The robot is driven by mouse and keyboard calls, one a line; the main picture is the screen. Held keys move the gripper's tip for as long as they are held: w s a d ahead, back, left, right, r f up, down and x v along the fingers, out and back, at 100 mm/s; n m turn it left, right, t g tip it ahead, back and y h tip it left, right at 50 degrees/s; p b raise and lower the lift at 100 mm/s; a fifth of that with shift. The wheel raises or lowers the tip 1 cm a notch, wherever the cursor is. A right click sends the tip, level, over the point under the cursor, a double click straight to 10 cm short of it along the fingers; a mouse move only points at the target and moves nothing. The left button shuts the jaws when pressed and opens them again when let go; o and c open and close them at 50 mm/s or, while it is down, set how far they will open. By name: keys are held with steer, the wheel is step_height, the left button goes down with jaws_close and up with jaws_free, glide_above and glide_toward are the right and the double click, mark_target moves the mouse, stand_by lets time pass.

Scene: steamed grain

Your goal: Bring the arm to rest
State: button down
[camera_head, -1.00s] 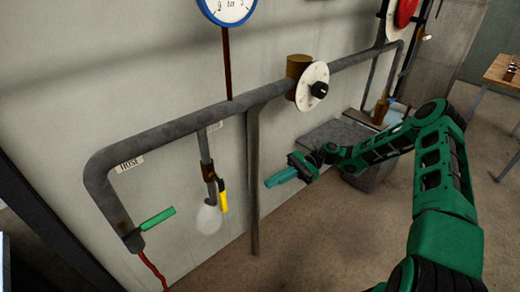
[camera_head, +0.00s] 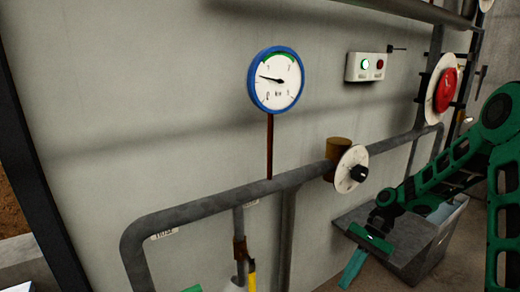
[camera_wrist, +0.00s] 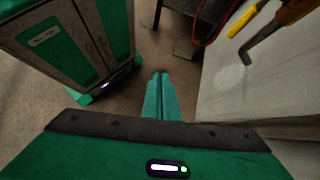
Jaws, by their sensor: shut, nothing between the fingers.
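My gripper (camera_head: 350,272) is at the lower right of the head view, at the end of my green arm, in front of a grey box. Its teal fingers point down and are together, with nothing between them. In the wrist view my gripper (camera_wrist: 158,78) shows closed fingers pointing away over the brown floor. They are apart from the wall and pipes.
A grey pipe (camera_head: 240,197) runs along the wall with a white dial (camera_head: 350,170). A lidded grey box (camera_head: 420,246) stands right.

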steer(key=s+d+r+n+t+h, duration=0.25)
steer(key=s+d+r+h, duration=0.25)
steer(key=s+d+r, duration=0.7)
steer(key=s+d+r+t+h, duration=0.1)
steer(key=s+d+r, duration=0.1)
steer(key=s, duration=0.4)
steer(key=s+d+r+t, duration=0.1)
steer(key=s+d+r, duration=0.1)
steer(key=s, duration=0.4)
steer(key=shift+s+r+n+t+h, duration=0.35)
steer(key=shift+h, duration=0.05)
steer(key=shift+w+f, duration=0.25)
steer(key=shift+w, duration=0.4)
